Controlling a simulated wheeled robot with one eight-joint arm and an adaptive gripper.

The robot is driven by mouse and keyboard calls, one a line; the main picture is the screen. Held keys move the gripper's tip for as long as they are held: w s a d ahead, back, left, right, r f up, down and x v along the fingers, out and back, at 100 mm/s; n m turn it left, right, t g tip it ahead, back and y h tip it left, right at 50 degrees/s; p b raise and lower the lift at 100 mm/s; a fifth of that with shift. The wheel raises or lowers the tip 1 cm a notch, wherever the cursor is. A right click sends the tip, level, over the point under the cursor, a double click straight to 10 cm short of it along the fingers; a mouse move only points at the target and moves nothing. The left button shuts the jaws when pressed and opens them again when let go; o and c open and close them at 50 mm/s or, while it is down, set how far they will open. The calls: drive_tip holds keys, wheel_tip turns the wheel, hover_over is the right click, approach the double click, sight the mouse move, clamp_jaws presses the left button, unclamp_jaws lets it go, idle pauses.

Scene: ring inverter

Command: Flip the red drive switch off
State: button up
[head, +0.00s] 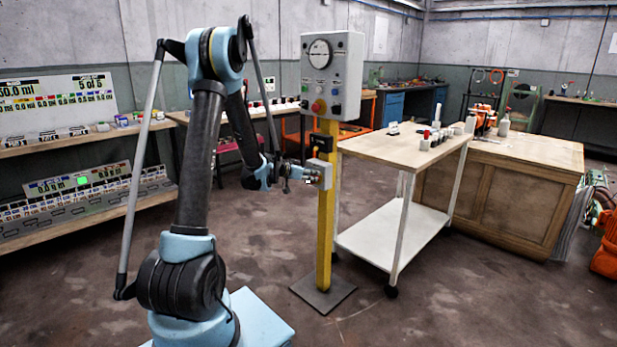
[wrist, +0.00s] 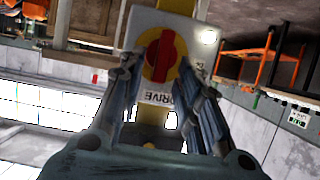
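The red drive switch (wrist: 167,50) is a red bar handle on a round yellow plate, on a light box (wrist: 150,22). In the wrist view the handle stands close to upright in the picture, and an upside-down DRIVE label (wrist: 160,97) shows beside the plate. In the head view the box (head: 324,176) sits on the yellow post; the handle is hard to make out there. My gripper (wrist: 159,68) is open, with one finger on each side of the yellow plate. I cannot tell whether the fingers touch anything. It also shows in the head view (head: 311,176), right by the box.
A grey control panel (head: 333,75) with a dial and a red button tops the post, above my gripper. A wooden-topped cart (head: 405,148) stands close to the right of the post. Shelves (head: 80,210) line the left. The floor in front is clear.

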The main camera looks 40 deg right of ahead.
clamp_jaws()
drive_tip(key=shift+w, duration=0.1)
idle(0.3)
drive_tip(key=w+f+n+g+h, duration=0.1)
drive_tip(key=n+g, duration=0.1)
drive_tip(key=n, duration=0.2)
drive_tip(key=w+f+n+g+h, duration=0.1)
drive_tip(key=n+g, duration=0.1)
drive_tip(key=n, duration=0.3)
drive_tip(key=w+f+n+g+h, duration=0.1)
drive_tip(key=n+g, duration=0.1)
drive_tip(key=n, duration=0.2)
drive_tip(key=shift+g, duration=0.3)
idle(0.4)
drive_tip(key=shift+n, duration=0.3)
